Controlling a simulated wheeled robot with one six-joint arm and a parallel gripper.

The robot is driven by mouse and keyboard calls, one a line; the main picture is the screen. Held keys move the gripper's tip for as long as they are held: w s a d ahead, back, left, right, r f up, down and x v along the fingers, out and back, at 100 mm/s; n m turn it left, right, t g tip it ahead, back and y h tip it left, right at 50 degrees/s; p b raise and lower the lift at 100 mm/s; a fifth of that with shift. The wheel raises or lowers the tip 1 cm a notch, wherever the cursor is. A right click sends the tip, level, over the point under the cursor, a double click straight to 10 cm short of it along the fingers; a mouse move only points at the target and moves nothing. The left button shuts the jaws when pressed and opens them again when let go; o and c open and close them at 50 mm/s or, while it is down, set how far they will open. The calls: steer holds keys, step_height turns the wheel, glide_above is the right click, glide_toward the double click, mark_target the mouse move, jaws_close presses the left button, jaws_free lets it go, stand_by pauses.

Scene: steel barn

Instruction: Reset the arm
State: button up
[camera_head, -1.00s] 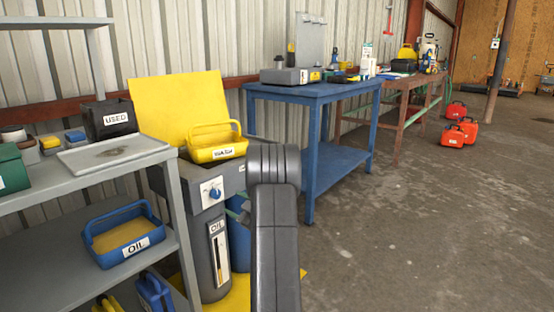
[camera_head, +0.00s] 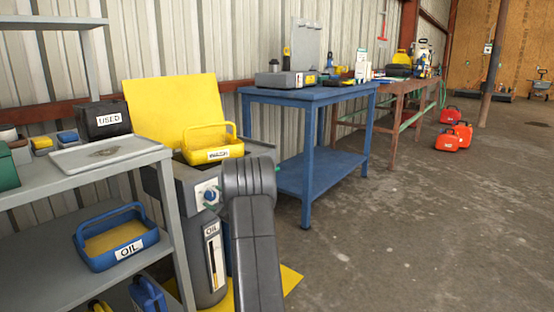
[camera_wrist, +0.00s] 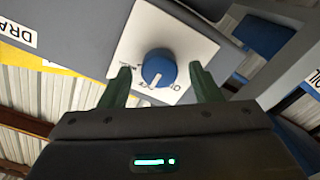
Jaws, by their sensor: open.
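My gripper (camera_wrist: 160,76) is open, with its two dark green fingers apart. In the wrist view the fingers point towards a blue knob (camera_wrist: 158,66) on a white plate (camera_wrist: 188,42) and appear to either side of it. Whether they touch it cannot be told. In the head view the knob (camera_head: 209,194) shows on the grey oil cabinet (camera_head: 186,218), just left of my dark arm (camera_head: 253,225). My arm hides most of my gripper and part of the cabinet there.
A yellow tray (camera_head: 213,151) sits on top of the cabinet. A grey shelf (camera_head: 170,200) with a blue oil tray (camera_head: 117,236) stands to the left. A blue table (camera_head: 306,95) stands behind to the right. The concrete floor (camera_head: 400,240) at right is clear.

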steer(key=p+v, duration=0.4)
steer(key=v, duration=1)
steer(key=b+x, duration=0.4)
steer(key=x, duration=1)
steer(key=shift+w+a+f, duration=0.1)
steer(key=shift+a+f, duration=0.05)
steer(key=shift+a, duration=0.05)
steer(key=shift+d+r+m+p, duration=0.15)
steer(key=shift+r+m+p, duration=0.15)
steer(key=shift+m+p, duration=0.3)
steer(key=shift+r+m+p, duration=0.1)
steer(key=shift+m+p, duration=0.2)
steer(key=shift+p, duration=0.1)
steer(key=m+p, duration=0.3)
steer(key=m, duration=0.1)
steer(key=shift+m, duration=0.3)
steer(key=m+p, duration=0.3)
steer(key=m, duration=0.1)
steer(key=shift+d+p, duration=0.1)
steer(key=shift+p, duration=0.25)
steer(key=p+v, duration=0.1)
steer(key=v, duration=0.7)
steer(key=shift+f+m, duration=0.25)
steer(key=shift+m, duration=0.05)
